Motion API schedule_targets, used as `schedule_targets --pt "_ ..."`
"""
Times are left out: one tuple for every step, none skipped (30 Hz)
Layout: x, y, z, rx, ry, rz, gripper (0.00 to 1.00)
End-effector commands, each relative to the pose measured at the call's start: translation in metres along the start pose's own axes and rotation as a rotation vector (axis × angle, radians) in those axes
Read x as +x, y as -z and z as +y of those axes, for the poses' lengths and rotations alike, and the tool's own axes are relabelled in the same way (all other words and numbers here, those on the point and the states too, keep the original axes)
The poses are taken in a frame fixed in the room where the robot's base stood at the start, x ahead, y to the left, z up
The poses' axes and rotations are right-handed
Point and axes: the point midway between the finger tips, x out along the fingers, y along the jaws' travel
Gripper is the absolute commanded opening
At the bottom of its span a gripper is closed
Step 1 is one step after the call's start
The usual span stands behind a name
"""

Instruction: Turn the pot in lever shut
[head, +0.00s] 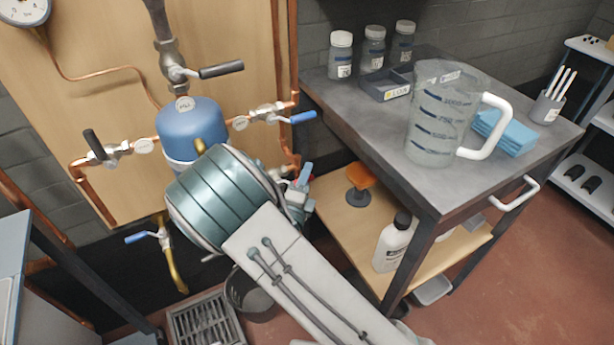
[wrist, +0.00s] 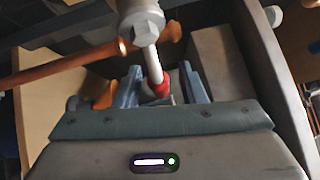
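The blue pot (head: 190,130) with a small label hangs on the wooden panel. A valve with a black lever (head: 221,70) is above it, another black lever (head: 95,145) is to its left, and a blue lever (head: 303,117) is to its right. No readable tag shows which lever is the pot in lever. In the wrist view my gripper (wrist: 162,90) has its two blue-grey fingers apart, on either side of a metal stem (wrist: 150,62) with a red part (wrist: 162,84). Contact is unclear. In the head view my arm mostly hides the gripper.
A steel table (head: 370,130) with a measuring jug (head: 435,125) and several jars stands to the right. A blue-handled tap (head: 140,237) is lower left. A bucket (head: 250,300) and a floor drain (head: 205,322) are below. Copper pipes (head: 280,60) run close around the valves.

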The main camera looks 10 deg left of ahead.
Motion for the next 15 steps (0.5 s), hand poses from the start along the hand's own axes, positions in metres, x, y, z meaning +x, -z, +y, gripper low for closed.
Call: schedule_targets --pt "0.0051 0.0011 0.0006 0.001 0.0 0.003 0.37" --pt "0.0072 0.0012 0.0005 0.001 0.0 0.003 0.37" --pt "0.0093 0.001 0.0004 0.001 0.0 0.003 0.37" --pt "0.0105 0.0008 0.0003 0.001 0.0 0.002 0.37" --pt "0.0113 0.0007 0.0002 0.001 0.0 0.002 0.37" --pt "0.012 0.0006 0.0 0.0 0.0 0.001 0.37" --pt "0.0123 0.0005 -0.0001 0.0 0.0 0.001 0.37" --pt "0.0124 0.0005 -0.0001 0.0 0.0 0.001 0.37" --pt "0.0124 0.0005 -0.0002 0.0 0.0 0.001 0.37" --pt "0.0123 0.0005 -0.0002 0.0 0.0 0.001 0.37" --pt "0.0123 0.0005 -0.0002 0.0 0.0 0.001 0.37" --pt "0.0122 0.0005 -0.0002 0.0 0.0 0.001 0.37" --pt "0.0122 0.0006 -0.0002 0.0 0.0 0.001 0.37" --pt "0.0121 0.0006 -0.0002 0.0 0.0 0.001 0.29" --pt "0.0121 0.0006 -0.0002 0.0 0.0 0.001 0.18"
